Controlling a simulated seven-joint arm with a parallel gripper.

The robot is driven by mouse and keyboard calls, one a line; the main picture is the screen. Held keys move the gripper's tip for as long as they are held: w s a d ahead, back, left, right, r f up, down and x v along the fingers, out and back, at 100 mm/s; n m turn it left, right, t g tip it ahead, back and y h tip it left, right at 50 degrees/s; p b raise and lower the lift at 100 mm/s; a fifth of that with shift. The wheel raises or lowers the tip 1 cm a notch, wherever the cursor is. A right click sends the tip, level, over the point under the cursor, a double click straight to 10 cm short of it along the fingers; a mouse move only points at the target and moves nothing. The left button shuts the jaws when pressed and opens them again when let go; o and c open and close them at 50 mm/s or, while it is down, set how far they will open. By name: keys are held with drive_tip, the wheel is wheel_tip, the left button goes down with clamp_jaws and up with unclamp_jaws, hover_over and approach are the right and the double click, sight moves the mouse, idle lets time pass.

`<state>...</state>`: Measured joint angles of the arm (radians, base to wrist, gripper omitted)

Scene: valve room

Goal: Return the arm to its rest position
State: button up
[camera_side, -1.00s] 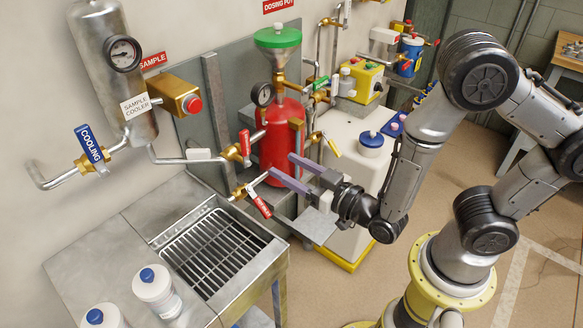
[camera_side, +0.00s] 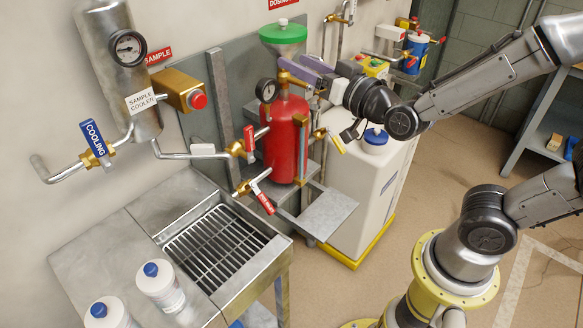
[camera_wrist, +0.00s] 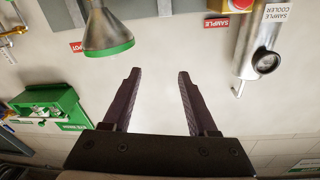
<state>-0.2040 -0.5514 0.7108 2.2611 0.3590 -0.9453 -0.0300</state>
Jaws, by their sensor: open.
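My gripper (camera_side: 302,70) is raised beside the top of the red dosing pot (camera_side: 285,140), just below and right of its green-rimmed funnel (camera_side: 283,34) in the side view. In the wrist view my gripper (camera_wrist: 157,85) shows two dark fingers spread apart with nothing between them. The funnel (camera_wrist: 107,38) appears there to the left of the fingers, upside down. Whether the fingers touch the pot's fittings cannot be told from the side view, but the wrist view shows clear wall between them.
The sample cooler (camera_side: 120,60) with a gauge hangs at the left; it also shows in the wrist view (camera_wrist: 262,45). A sink with a grate (camera_side: 215,245) and white bottles (camera_side: 160,285) stand in front.

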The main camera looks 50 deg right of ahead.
drive_tip(key=s+r+n+g+y, duration=0.2)
drive_tip(key=s+g, duration=0.2)
drive_tip(key=s, duration=0.3)
drive_tip(key=s+f+g, duration=0.4)
drive_tip(key=s+f, duration=0.1)
drive_tip(key=s, duration=0.2)
drive_tip(key=s+d+f+n+g, duration=0.1)
drive_tip(key=s+f+g, duration=0.4)
drive_tip(key=s, duration=0.3)
drive_tip(key=shift+s+d, duration=0.3)
drive_tip(key=shift+n, duration=0.4)
